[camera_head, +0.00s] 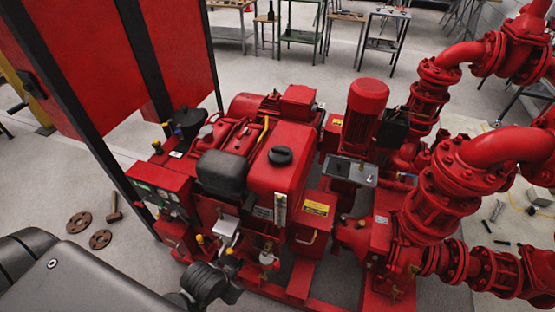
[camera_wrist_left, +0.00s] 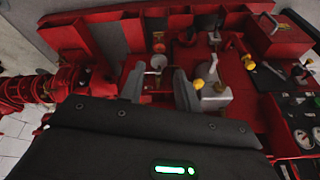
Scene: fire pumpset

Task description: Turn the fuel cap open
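The fuel cap (camera_head: 280,156) is a round black cap on top of the red fuel tank (camera_head: 270,180), near the middle of the head view. It sits flat on the tank top, and nothing touches it. My left arm comes in from the lower left, and its dark gripper end (camera_head: 212,284) is in front of and below the tank, well apart from the cap. In the left wrist view my left gripper (camera_wrist_left: 159,86) has its two grey fingers spread with nothing held between them. I cannot make out the cap there. My right gripper is not in view.
A black box-shaped part (camera_head: 222,172) stands left of the tank. A gauge panel (camera_head: 157,196) is further left. Yellow-knobbed fittings (camera_wrist_left: 202,80) are near the left fingers. A red motor (camera_head: 365,110) and thick pipes (camera_head: 445,200) stand right. The space above the tank is clear.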

